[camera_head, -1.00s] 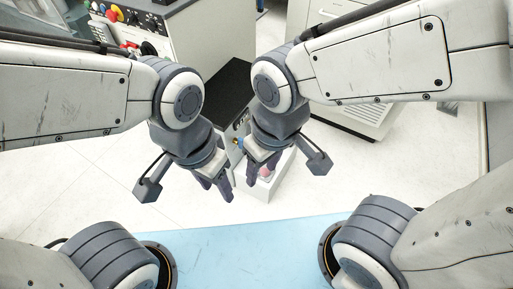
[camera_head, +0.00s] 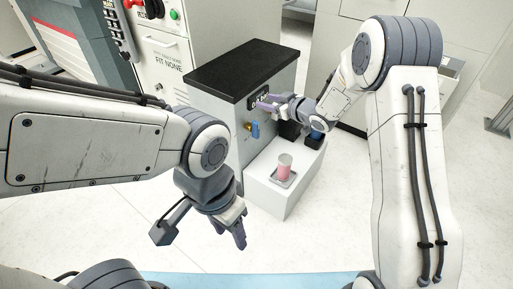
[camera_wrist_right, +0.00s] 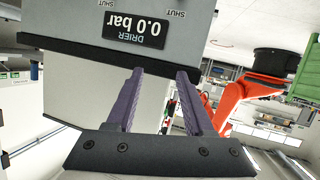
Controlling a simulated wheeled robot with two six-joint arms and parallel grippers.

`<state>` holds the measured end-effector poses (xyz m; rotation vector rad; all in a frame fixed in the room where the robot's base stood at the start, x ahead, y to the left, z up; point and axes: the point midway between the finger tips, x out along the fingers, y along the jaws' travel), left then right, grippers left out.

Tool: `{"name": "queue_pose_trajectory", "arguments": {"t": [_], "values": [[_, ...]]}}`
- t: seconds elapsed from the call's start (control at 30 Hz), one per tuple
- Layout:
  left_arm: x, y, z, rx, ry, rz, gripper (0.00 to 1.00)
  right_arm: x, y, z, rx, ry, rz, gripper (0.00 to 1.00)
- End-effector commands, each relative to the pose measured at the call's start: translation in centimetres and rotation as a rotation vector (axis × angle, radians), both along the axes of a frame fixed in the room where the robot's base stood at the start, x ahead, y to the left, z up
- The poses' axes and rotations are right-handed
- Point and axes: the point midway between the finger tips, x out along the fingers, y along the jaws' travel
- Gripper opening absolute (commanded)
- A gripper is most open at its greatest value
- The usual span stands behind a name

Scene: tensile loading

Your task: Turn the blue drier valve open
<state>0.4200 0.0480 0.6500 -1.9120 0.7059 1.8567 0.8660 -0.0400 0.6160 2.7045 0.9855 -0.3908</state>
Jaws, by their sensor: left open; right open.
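That view is upside down and shows the DRIER display (camera_wrist_right: 134,30), reading 0.0 bar, with SHUT labels; no valve handle is visible there. My left gripper (camera_head: 230,236) is open and empty, pointing down in front of the cabinet.
A pink cylinder (camera_head: 284,166) stands on a white base (camera_head: 275,193) below the valve. A dark part with blue (camera_head: 315,137) is at the base's right rear. A control panel (camera_head: 155,20) stands behind on the left. An orange robot arm (camera_wrist_right: 245,92) shows in the wrist view.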

Motion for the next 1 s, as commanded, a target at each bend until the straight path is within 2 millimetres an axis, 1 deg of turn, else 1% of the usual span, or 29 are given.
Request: {"name": "queue_pose_trajectory", "arguments": {"t": [0.03,0.1,0.2,0.3,0.33,0.4,0.5,0.57,0.67,1.0], "values": [[0.0,0.0,-4.0,0.0,0.0,0.0,0.5,0.5,-0.9,-5.0,0.041,-0.019,0.028,0.53],[0.0,0.0,-6.2,0.0,0.0,0.0,0.5,0.6,-1.7,-8.1,0.104,-0.051,0.075,0.53],[0.0,0.0,-8.9,0.0,0.0,0.0,0.5,0.3,-2.8,-11.6,0.187,-0.087,0.137,0.53],[0.0,0.0,-10.7,0.0,0.0,0.0,0.5,-0.3,-3.7,-14.1,0.255,-0.112,0.187,0.53],[0.0,0.0,-11.1,0.0,0.0,0.0,0.5,-0.5,-3.9,-14.7,0.271,-0.117,0.199,0.53],[0.0,0.0,-11.7,0.0,0.0,0.0,0.5,-0.9,-4.3,-15.5,0.301,-0.127,0.221,0.53],[0.0,0.0,-12.1,0.0,0.0,0.0,0.5,-1.2,-4.5,-16.0,0.326,-0.133,0.238,0.53],[0.0,0.0,-12.4,0.0,0.0,0.0,0.5,-1.1,-4.2,-16.1,0.332,-0.135,0.244,0.53],[0.0,0.0,-12.9,0.0,0.0,0.0,0.5,-0.4,-3.3,-16.1,0.332,-0.139,0.247,0.53],[0.0,0.0,-16.1,0.0,0.0,0.0,0.5,3.2,1.8,-16.2,0.33,-0.138,0.247,0.53]]}}
